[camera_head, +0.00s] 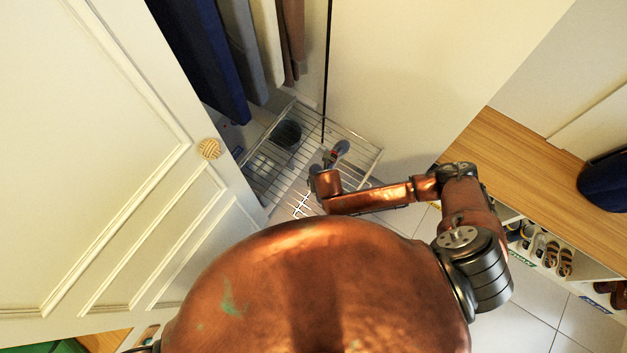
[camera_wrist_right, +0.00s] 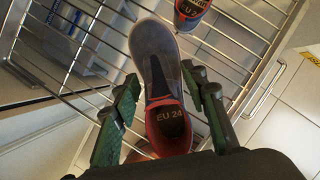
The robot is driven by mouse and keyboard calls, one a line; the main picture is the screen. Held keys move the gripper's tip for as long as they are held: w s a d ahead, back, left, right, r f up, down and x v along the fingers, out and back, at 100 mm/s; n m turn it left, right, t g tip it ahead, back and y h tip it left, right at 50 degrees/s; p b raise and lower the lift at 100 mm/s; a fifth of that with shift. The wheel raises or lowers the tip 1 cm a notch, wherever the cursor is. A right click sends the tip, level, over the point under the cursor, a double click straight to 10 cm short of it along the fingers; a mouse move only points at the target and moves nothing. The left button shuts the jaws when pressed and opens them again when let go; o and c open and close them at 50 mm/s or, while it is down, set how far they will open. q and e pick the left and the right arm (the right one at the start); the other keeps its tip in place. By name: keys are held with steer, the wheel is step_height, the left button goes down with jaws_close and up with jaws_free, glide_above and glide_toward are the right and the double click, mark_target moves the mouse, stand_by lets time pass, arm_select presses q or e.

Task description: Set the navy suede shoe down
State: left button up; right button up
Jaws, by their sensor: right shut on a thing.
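The navy suede shoe (camera_wrist_right: 155,42) looks dark greyish in the right wrist view, with a red lining and an "EU 24" insole. Its toe points away from my wrist. My right gripper (camera_wrist_right: 163,82) is shut on it, one green-padded finger on each side. The shoe is over a wire rack (camera_wrist_right: 92,62); I cannot tell if it touches the wires. A second shoe (camera_wrist_right: 190,12) with a red lining is partly seen beyond it. In the head view, my right gripper (camera_head: 329,161) is over the rack (camera_head: 363,150), small and partly hidden by my arm. My left gripper is not in view.
A white panelled door (camera_head: 100,140) stands at left and a pale panel (camera_head: 420,80) at right of the rack. Clothes (camera_head: 215,60) hang above its back left. A wooden bench (camera_head: 540,150) with shoe cubbies is at right.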

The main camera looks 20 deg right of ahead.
steer(key=shift+w+a+f+b, duration=0.25)
steer(key=shift+w+a+f, duration=0.1)
steer(key=shift+w+f, duration=0.2)
steer(key=shift+w+a+f+b, duration=0.2)
steer(key=shift+w+a+f, duration=0.15)
steer(key=shift+f, duration=0.3)
step_height(320, 180, down, 4)
steer(key=shift+w+r+b, duration=0.1)
steer(key=shift+r+b, duration=0.1)
steer(key=shift+b, duration=0.7)
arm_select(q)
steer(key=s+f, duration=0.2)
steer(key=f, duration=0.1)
arm_select(e)
steer(key=shift+r, duration=0.1)
steer(key=o, duration=1.2)
steer(key=shift+o, duration=0.2)
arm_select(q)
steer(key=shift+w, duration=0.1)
